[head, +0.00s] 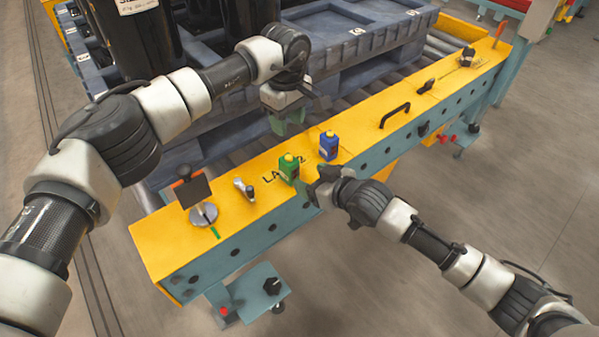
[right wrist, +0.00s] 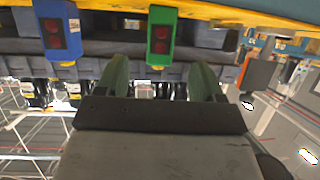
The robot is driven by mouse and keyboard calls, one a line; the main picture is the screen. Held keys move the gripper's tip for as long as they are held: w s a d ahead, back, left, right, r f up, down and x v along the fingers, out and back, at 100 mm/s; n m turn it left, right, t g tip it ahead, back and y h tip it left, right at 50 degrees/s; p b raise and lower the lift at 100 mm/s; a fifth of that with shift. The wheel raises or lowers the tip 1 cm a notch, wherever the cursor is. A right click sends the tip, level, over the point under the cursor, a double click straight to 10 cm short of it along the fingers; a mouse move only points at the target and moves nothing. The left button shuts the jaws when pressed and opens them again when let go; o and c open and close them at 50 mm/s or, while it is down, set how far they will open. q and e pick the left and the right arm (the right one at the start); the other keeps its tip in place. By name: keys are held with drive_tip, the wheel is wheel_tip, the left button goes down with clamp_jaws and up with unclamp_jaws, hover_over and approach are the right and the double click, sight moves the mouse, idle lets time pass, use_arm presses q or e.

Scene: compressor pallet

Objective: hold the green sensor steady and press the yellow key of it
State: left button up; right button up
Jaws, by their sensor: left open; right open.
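The green sensor (head: 289,169) stands upright on the yellow beam, with its yellow key (head: 288,157) on top. In the right wrist view, which looks upside down, the green sensor (right wrist: 161,35) shows two dark red round spots on its face and lies beyond the fingertips. My left gripper (head: 287,128) is open, above and behind the sensor, with its green fingers pointing down. My right gripper (head: 318,190) is open at the beam's near edge, right of and in front of the sensor. Its fingers (right wrist: 161,72) show apart and empty.
A similar blue sensor (head: 328,146) with a yellow top stands just right of the green one. On the yellow beam (head: 365,125) are a black handle (head: 395,115), a small metal fitting (head: 243,188) and a round metal disc (head: 203,214). A dark blue pallet (head: 365,45) lies behind.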

sight(295, 172)
drive_tip(key=x, duration=0.9)
use_arm(q)
drive_tip(key=shift+c, duration=0.3)
use_arm(e)
drive_tip(key=c, duration=1.1)
use_arm(q)
clamp_jaws()
idle(0.6)
